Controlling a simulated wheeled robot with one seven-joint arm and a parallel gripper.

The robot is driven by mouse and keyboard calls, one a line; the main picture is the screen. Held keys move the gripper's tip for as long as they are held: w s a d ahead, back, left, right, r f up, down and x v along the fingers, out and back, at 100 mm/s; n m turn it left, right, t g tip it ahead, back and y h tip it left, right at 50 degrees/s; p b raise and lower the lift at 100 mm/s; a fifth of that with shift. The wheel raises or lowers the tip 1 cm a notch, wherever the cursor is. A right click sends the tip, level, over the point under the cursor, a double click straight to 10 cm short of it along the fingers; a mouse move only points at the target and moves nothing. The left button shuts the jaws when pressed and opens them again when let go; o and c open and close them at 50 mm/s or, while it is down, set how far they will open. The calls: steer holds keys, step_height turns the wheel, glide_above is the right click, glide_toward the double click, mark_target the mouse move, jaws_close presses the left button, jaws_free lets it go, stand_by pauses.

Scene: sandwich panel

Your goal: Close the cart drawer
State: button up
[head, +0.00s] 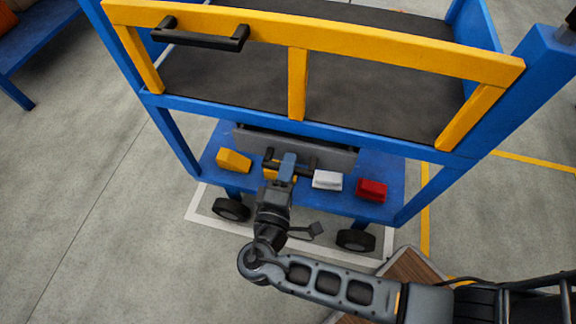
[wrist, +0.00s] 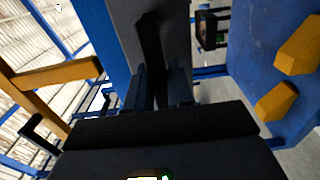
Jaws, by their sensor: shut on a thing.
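The blue cart (head: 175,125) stands in front of me. Its grey drawer front (head: 338,158) shows below the cart's front frame bar, with a narrow dark strip along its top; how far the drawer stands out is hard to tell. A black handle (head: 308,164) runs across the drawer front. My gripper (head: 286,168) is at the left-middle of this handle and shut on it. In the wrist view the dark handle (wrist: 150,45) runs between my two fingers (wrist: 158,88), with the grey drawer front (wrist: 118,22) behind it.
On the cart's lower blue shelf (head: 222,180) lie a yellow block (head: 233,161), a white block (head: 327,180) and a red block (head: 371,189). Another yellow block is partly behind my gripper. A yellow rail with a black push handle (head: 200,38) is above. A wooden surface (head: 415,268) is at lower right.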

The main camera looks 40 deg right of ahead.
jaws_close()
steer(key=shift+x, duration=1.25)
steer(key=o, duration=0.6)
jaws_free()
steer(key=shift+o, duration=0.2)
steer(key=v, duration=0.7)
steer(key=shift+s+a+p, duration=0.25)
steer(key=shift+a+p, duration=0.1)
steer(key=shift+p, duration=0.1)
